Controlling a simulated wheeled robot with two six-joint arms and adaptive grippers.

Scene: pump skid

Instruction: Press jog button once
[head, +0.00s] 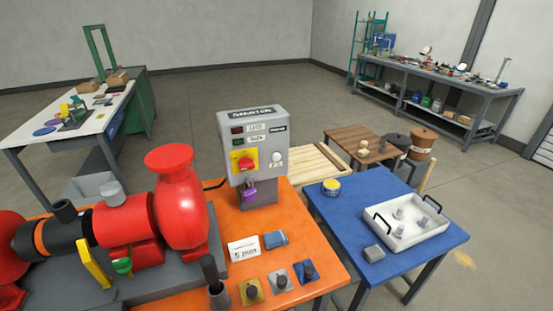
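A grey control box (254,148) stands on a post at the back of the orange table. Its face has a red rotary switch on a yellow plate (245,162), a round white button (277,157), and small red and green parts beside labels. The label under the white button is too small to read, so I cannot tell for sure that it is the jog button. A purple padlock (250,194) hangs below the yellow plate. Neither of my grippers is in view.
A red pump (180,215) stands left of the box on the orange table (215,262). A white card (243,249), a blue block (275,239) and several knobbed plates lie in front. A blue table (345,215) with a white tray (405,236) is at right.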

